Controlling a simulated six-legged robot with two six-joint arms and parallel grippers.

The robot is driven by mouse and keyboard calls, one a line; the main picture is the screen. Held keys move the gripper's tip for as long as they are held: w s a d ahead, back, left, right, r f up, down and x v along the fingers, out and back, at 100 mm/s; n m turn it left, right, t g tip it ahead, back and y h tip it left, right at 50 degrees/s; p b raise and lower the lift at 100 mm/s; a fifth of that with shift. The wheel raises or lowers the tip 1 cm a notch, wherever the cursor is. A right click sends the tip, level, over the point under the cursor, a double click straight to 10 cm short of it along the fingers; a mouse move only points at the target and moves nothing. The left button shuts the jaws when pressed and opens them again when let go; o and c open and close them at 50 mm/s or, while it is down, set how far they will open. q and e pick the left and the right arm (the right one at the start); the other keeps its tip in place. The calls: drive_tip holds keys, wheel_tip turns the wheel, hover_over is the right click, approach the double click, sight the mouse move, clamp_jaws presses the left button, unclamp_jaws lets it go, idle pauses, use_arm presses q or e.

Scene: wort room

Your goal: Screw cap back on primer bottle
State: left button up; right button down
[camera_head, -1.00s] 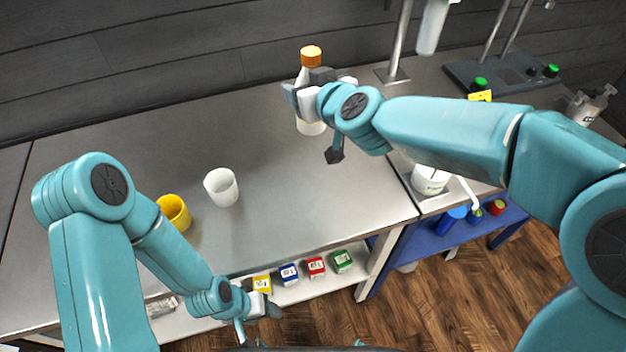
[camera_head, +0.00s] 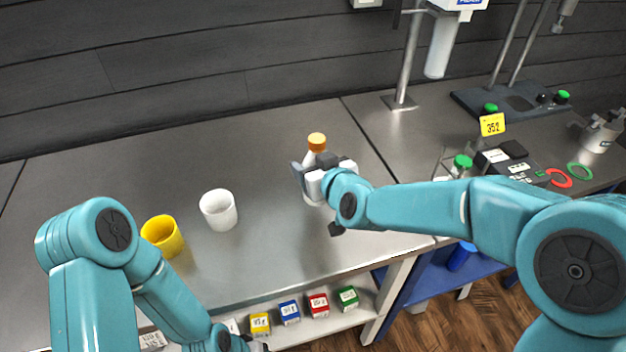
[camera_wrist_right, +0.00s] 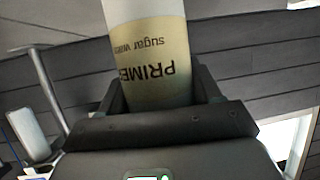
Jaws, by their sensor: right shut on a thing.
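The primer bottle (camera_head: 311,158) is white with an orange cap (camera_head: 317,140) seated on its top. It stands roughly upright over the back middle of the bench. My right gripper (camera_head: 318,178) is shut around its body, below the cap. The gripper hides much of the bottle, and I cannot tell whether its base touches the bench. In the right wrist view the bottle (camera_wrist_right: 150,50) sits between the fingers, with its "PRIMER sugar water" label appearing upside down. My left gripper (camera_head: 258,346) is mostly cut off at the bottom edge, and its jaws cannot be made out.
A white cup (camera_head: 218,210) and a yellow cup (camera_head: 162,236) stand on the bench (camera_head: 110,185) left of the bottle. Small coloured boxes (camera_head: 318,305) line a shelf below. A metal stand (camera_head: 408,60) rises behind on the right. The bench between cups and bottle is clear.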

drive_tip(key=shift+s+f, duration=0.1)
drive_tip(key=shift+f, duration=0.25)
wheel_tip(320, 180, down, 4)
drive_tip(key=shift+r, duration=0.2)
drive_tip(key=shift+r, duration=0.1)
drive_tip(key=shift+f+b, duration=0.25)
drive_tip(key=shift+b, duration=0.2)
drive_tip(key=shift+c, duration=1)
unclamp_jaws()
drive_tip(key=shift+r, duration=0.1)
